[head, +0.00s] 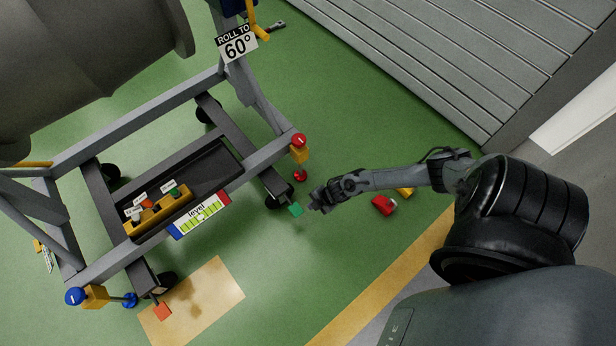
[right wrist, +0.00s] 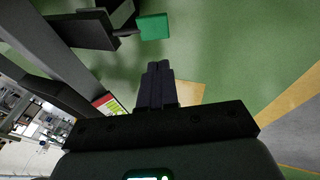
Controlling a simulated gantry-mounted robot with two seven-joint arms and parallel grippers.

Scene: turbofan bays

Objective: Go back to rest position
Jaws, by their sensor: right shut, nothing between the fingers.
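My right arm reaches in from the right in the head view, over the green floor. My right gripper (head: 314,206) is near the right front corner of the grey wheeled engine stand (head: 140,112). In the right wrist view its fingers (right wrist: 157,82) are together with nothing between them. A green square pedal (head: 296,209) on the stand's lower bar is just left of the gripper in the head view. The green pedal also shows in the right wrist view (right wrist: 154,27), beyond the fingertips and apart from them. My left gripper is not in view.
A red knob (head: 299,140) and a blue knob (head: 75,296) sit on the stand's corners. A level gauge (head: 200,215) and a button box (head: 158,212) are on the stand. A red object (head: 384,205) lies on the floor below my right forearm.

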